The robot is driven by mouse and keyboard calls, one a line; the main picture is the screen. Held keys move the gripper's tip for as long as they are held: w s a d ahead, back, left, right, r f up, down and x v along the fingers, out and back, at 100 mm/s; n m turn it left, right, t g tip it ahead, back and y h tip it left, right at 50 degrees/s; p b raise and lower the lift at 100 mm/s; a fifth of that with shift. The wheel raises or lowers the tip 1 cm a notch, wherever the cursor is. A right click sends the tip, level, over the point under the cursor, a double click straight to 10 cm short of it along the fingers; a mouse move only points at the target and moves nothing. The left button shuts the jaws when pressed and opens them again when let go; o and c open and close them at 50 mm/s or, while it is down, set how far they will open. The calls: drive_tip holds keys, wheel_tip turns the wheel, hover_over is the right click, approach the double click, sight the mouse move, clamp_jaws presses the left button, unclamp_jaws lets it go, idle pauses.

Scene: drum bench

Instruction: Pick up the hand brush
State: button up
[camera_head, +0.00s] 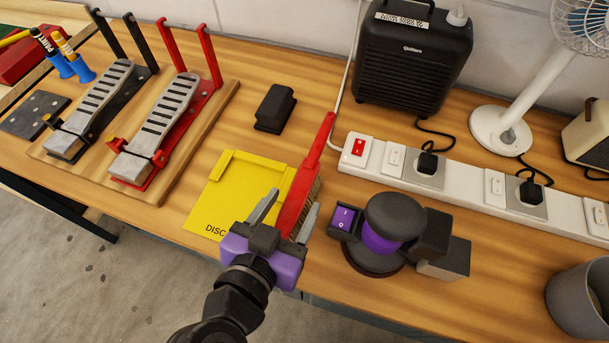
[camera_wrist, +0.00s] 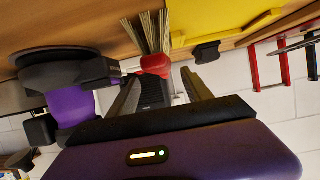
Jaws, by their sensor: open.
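The hand brush (camera_head: 308,178) has a long red handle and pale bristles along its right side in the head view. It lies at the right edge of a yellow tray marked "DISC" (camera_head: 208,198), its handle reaching back toward the white power strip. My gripper (camera_head: 286,212) is open, its two grey fingers apart at the brush's near end. In the wrist view, the brush's red end (camera_wrist: 155,65) and bristles (camera_wrist: 148,32) show just beyond and between the open fingertips (camera_wrist: 162,80). I cannot tell whether the fingers touch it. My gripper hides part of the brush's near end.
A purple-and-black round device (camera_head: 383,235) stands close to the right of my gripper. A black block (camera_head: 274,107) lies behind the tray. The power strip (camera_head: 460,183), a heater (camera_head: 413,60) and a grey bin (camera_head: 580,300) are further right. Pedals on a board (camera_head: 222,100) are left.

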sight(300, 186)
drive_tip(key=shift+p+x, duration=0.65)
drive_tip(key=shift+x, duration=2.4)
drive_tip(key=shift+w+a+r, duration=0.1)
drive_tip(key=shift+a, duration=0.05)
clamp_jaws()
